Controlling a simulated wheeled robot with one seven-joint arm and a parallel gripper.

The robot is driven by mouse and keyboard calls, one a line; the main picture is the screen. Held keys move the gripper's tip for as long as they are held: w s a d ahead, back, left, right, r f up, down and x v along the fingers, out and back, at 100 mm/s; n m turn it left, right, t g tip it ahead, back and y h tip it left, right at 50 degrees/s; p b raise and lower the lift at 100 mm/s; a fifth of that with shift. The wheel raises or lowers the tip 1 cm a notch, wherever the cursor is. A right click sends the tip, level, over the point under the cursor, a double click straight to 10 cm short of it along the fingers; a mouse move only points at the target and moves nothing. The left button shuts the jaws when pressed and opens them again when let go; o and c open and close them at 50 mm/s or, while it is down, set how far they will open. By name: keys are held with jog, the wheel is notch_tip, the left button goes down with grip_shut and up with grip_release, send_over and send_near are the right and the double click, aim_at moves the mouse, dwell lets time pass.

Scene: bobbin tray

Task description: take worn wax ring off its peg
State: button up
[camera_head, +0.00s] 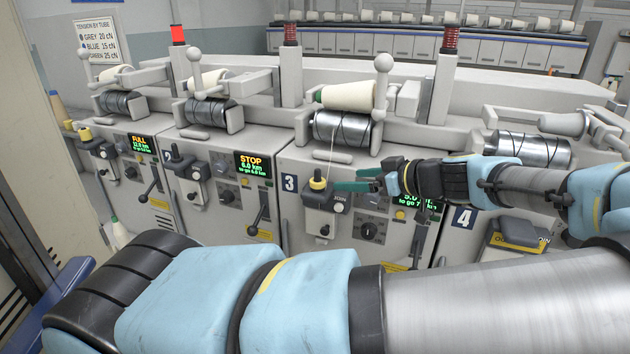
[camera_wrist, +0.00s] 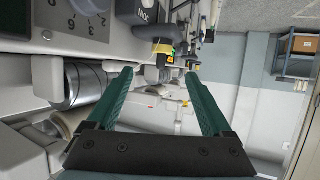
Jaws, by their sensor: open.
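The worn wax ring (camera_head: 318,184) is a small yellow ring on its peg at the front of unit 3, in the head view. In the wrist view a yellow ring (camera_wrist: 163,48) shows beyond the fingertips, slightly above the middle of the gap. My gripper (camera_head: 347,180) has green fingers and is just right of the ring, at about its height. It is open, with nothing between the fingers in the wrist view (camera_wrist: 159,75). The fingers appear apart from the ring.
A white thread runs from the cone (camera_head: 347,96) down to the ring's area. The unit 3 panel with its knob (camera_head: 369,230) lies below my gripper. A steel drum (camera_head: 342,130) is above. Unit 2's lever (camera_head: 258,215) stands out to the left.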

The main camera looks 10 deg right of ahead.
aim_at(320, 181)
jog(key=p+x, duration=0.3)
jog(key=x, duration=0.6)
jog(key=shift+a+f, duration=0.1)
jog(key=shift+a, duration=0.1)
jog(key=shift+w+a+f, duration=0.15)
jog(key=shift+w, duration=0.05)
jog(key=shift+c, duration=0.3)
grip_shut()
